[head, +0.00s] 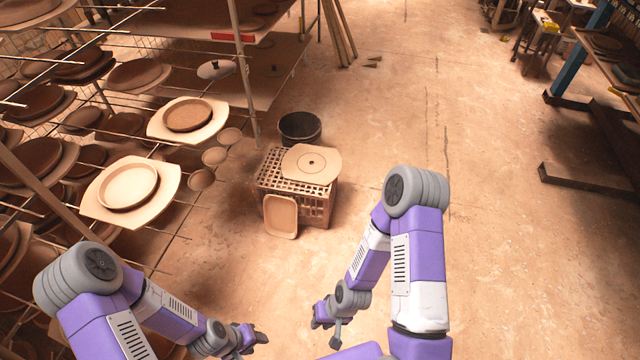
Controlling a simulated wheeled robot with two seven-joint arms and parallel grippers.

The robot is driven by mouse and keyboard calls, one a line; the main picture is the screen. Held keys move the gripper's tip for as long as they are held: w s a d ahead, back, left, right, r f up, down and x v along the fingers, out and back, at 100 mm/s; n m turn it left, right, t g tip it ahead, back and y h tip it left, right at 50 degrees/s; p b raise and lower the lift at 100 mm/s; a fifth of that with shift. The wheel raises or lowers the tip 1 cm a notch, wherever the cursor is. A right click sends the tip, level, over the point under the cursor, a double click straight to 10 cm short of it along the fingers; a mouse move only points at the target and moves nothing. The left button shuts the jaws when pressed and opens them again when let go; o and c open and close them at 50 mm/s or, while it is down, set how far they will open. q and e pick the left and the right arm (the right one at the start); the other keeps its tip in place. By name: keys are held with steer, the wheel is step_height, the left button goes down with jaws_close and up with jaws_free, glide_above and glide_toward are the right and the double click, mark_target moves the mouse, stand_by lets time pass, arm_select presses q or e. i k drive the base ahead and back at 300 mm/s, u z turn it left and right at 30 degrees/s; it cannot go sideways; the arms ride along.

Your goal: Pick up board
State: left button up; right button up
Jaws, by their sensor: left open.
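Other pale boards are on the wire rack at left: one (95,203) carries a round plate, and another (160,127) carries a darker disc. I cannot tell which of them is the task's board. My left gripper (258,335) is low in the picture, open and empty, well short of the crate. My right gripper (328,327) is beside it on the right, also away from the boards; its jaws are not clear.
The crate (318,203) has a pale rectangular tray (281,217) leaning on its front. A dark bucket (300,128) stands behind it. The rack shelves (188,215) fill the left side, with thin rods sticking out.

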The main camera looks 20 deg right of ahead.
mark_target(296, 166)
steer(key=k, duration=0.15)
steer(key=z, duration=1.2)
steer(key=i, duration=6.5)
steer(key=u, duration=4.8)
steer(key=i, duration=0.2)
steer(key=u, duration=0.45)
